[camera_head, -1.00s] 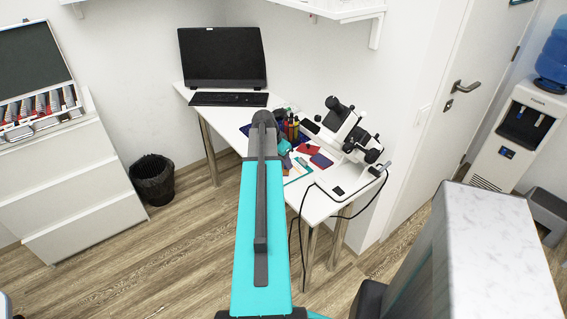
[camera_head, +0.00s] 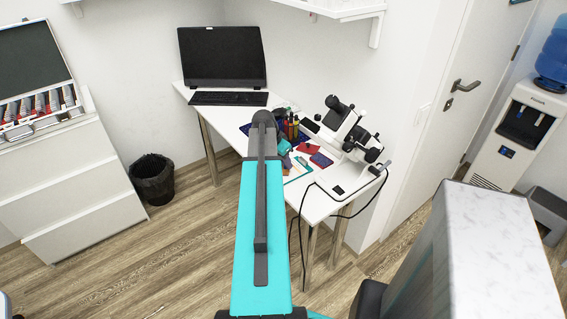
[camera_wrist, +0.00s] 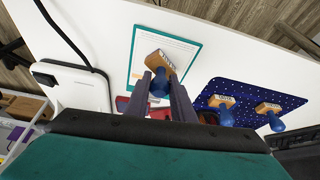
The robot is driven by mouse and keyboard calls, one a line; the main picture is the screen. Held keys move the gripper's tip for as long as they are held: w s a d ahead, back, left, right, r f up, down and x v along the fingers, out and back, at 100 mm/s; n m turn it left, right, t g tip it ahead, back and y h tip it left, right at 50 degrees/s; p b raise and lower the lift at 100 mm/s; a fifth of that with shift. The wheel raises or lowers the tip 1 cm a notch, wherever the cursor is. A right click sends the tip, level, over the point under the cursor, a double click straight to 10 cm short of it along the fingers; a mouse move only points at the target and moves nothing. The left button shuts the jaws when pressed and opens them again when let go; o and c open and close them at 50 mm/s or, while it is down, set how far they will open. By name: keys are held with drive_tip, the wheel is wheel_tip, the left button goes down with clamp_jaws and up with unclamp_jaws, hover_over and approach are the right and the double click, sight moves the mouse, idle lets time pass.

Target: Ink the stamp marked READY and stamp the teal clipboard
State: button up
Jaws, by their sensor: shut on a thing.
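In the wrist view my gripper (camera_wrist: 160,82) is shut on the blue handle of a stamp (camera_wrist: 160,61) with a wooden block. The marking on its block is too small to read for sure. The block shows against the paper of the teal clipboard (camera_wrist: 198,48); I cannot tell the gap between them. Two more stamps with blue handles, a nearer one (camera_wrist: 221,102) and a farther one (camera_wrist: 268,108), are on a dark blue dotted mat (camera_wrist: 245,91). A red pad (camera_wrist: 122,103) shows partly behind my fingers. In the head view the clipboard (camera_head: 293,178) is partly hidden by my arm.
A white microscope (camera_head: 345,140) stands on the right of the white desk, its cable hanging down. Pen-like items (camera_head: 292,127), a red pad (camera_head: 308,147) and a dark blue pad (camera_head: 321,160) crowd the middle. A monitor (camera_head: 222,57) and keyboard (camera_head: 229,98) are at the back.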

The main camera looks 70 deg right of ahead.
drive_tip(key=shift+r+p, duration=1.8)
drive_tip(key=shift+r, duration=1.7)
